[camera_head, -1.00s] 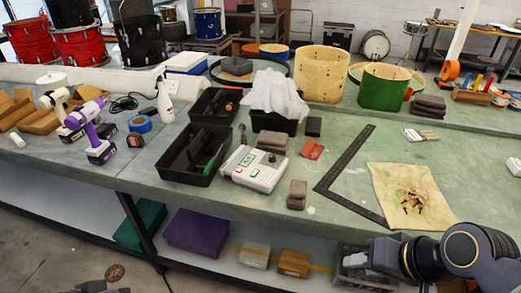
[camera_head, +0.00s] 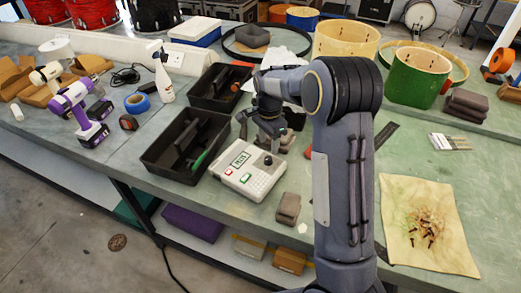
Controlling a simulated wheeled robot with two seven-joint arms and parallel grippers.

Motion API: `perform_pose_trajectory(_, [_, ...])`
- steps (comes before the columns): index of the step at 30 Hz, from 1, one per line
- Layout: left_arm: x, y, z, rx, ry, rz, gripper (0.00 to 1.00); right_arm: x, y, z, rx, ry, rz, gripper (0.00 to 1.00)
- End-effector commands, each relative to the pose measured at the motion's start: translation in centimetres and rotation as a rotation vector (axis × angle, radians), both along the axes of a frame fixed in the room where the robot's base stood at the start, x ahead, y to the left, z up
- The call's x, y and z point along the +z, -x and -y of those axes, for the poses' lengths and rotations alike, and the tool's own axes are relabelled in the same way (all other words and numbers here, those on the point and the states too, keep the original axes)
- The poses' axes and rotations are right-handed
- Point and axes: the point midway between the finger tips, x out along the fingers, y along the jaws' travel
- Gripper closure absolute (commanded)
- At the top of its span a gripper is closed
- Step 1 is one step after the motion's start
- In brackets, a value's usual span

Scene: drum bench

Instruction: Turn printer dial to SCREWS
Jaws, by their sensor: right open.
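The label printer (camera_head: 252,184), a white box with a small screen, a red button, a green button and a keypad, sits on the green bench. Its dark dial (camera_head: 268,160) is near the far right corner of its top. The lettering around the dial is too small to read. My right gripper (camera_head: 263,140) is open, pointing down just behind the printer, close to the dial; I cannot tell whether it touches it. My right arm hides part of the bench to the right. My left gripper is out of view.
Black trays (camera_head: 187,148) stand left of the printer. A grey block (camera_head: 288,208) lies near the front edge, right of the printer. A tan cloth (camera_head: 428,225) with screws lies at the right. Drum shells (camera_head: 418,74) stand at the back.

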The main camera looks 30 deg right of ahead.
Motion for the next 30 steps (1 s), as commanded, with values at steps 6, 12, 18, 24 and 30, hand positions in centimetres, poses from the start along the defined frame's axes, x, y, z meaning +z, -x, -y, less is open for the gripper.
perform_pose_trajectory(6, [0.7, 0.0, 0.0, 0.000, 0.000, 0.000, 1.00, -3.6, 0.1, 0.0, 0.001, -0.002, -0.004, 0.52])
perform_pose_trajectory(12, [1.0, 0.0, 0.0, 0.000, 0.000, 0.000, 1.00, -5.9, 0.1, -0.1, 0.002, -0.003, -0.002, 0.52])
perform_pose_trajectory(18, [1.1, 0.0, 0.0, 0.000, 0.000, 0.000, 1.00, -6.5, 0.1, 0.0, 0.002, -0.003, 0.000, 0.52])
perform_pose_trajectory(24, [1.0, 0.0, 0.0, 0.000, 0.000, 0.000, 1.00, -6.5, 0.1, 0.0, 0.002, -0.003, 0.001, 0.58])
perform_pose_trajectory(30, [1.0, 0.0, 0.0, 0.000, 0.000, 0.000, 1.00, -6.5, 0.1, 0.0, 0.003, -0.002, 0.001, 0.85])
